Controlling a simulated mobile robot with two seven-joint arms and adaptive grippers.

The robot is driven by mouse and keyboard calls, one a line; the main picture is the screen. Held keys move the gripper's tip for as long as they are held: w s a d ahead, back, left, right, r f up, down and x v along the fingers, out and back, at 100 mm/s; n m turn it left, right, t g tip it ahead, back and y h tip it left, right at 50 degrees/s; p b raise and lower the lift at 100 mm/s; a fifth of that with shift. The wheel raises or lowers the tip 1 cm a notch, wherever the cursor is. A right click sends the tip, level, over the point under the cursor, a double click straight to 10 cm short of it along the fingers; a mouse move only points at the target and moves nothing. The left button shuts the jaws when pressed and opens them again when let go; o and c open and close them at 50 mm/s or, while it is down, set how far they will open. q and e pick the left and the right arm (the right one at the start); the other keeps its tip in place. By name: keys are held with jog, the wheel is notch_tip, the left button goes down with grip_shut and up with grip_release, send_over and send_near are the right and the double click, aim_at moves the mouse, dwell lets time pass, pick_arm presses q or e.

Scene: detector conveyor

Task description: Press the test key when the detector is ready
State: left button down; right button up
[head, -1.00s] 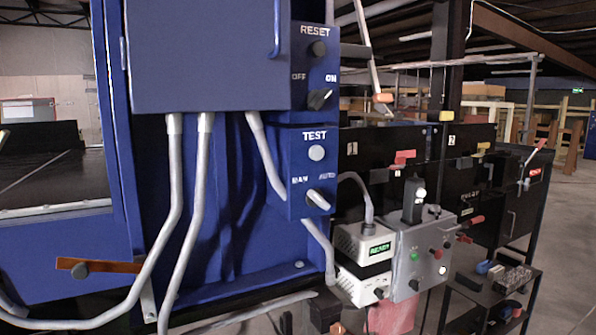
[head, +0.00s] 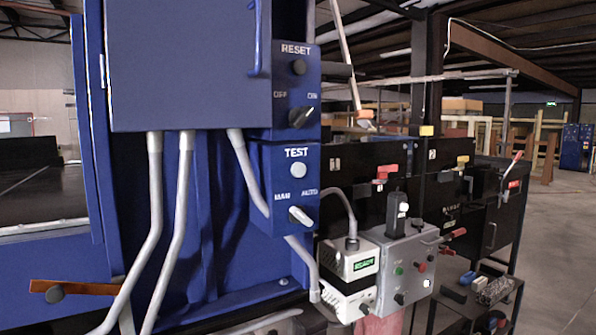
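The test key is the round pale button (head: 298,170) under the word TEST on a blue control box (head: 268,195). A white selector knob (head: 300,216) sits below it, between the labels MAN and AUTO. The detector unit (head: 346,262) is a white box to the lower right, and its small green display (head: 364,265) reads what looks like READY. The blue detector housing (head: 190,70) fills the left half. Neither of my grippers shows in the head view.
Above TEST is a RESET box with a dark button (head: 298,67) and an OFF/ON knob (head: 301,116). A grey box (head: 405,265) with coloured buttons is beside the detector unit. Grey conduits (head: 150,230) hang in front of the housing. Open floor (head: 560,240) lies at right.

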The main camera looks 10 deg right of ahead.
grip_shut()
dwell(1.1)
